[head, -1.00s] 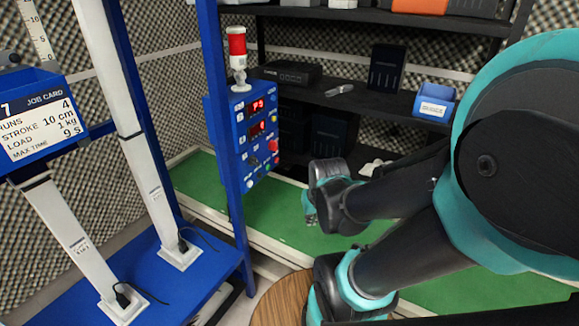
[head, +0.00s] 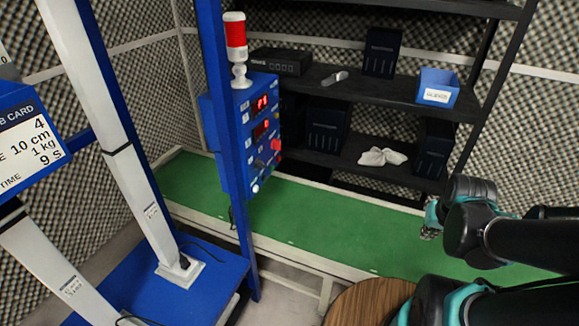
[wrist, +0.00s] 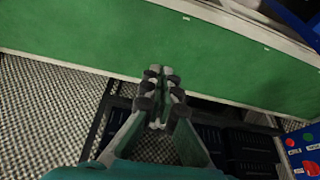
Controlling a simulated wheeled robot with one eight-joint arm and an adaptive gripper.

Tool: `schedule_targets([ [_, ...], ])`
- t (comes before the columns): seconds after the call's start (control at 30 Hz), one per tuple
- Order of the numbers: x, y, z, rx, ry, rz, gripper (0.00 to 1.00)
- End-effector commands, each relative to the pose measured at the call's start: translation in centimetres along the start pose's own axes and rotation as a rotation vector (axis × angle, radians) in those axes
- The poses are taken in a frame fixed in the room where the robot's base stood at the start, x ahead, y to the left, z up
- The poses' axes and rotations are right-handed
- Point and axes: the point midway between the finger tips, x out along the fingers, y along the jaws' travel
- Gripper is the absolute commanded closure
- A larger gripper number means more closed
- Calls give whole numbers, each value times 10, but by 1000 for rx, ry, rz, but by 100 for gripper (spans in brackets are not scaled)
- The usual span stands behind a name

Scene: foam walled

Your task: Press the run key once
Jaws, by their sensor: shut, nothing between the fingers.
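The blue control box (head: 257,135) is fixed to a blue post left of centre in the head view. Its face has two red displays, a red knob (head: 277,144), a dark knob (head: 259,163) and several small buttons. The labels are too small to tell which is the run key. A corner of the box shows at lower right in the wrist view, with a green button (wrist: 290,142) and a red button (wrist: 310,137). My gripper (head: 430,230) is shut and empty, well right of the box and apart from it. Its fingers (wrist: 160,110) meet in the wrist view.
A green-topped bench (head: 310,225) runs below the box. Black shelves (head: 390,95) behind hold dark boxes, a blue bin (head: 437,88) and a white cloth (head: 382,157). A blue stand (head: 190,285) with white columns and a job card (head: 30,140) is at left. A round wooden top (head: 365,302) is in front.

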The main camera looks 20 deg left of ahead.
Motion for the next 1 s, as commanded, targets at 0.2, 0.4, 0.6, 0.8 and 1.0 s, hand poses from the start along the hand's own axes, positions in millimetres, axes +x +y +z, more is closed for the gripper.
schedule_targets([
  [0.2, 0, 0, 0, 0, 0, 0, 100],
  [0.4, 2, -12, -13, -25, 3, -30, 100],
  [0.6, 11, -63, -61, -126, 15, -154, 100],
  [0.8, 30, -138, -110, -249, 30, -313, 100],
  [1.0, 54, -222, -143, -365, 46, -471, 100],
])
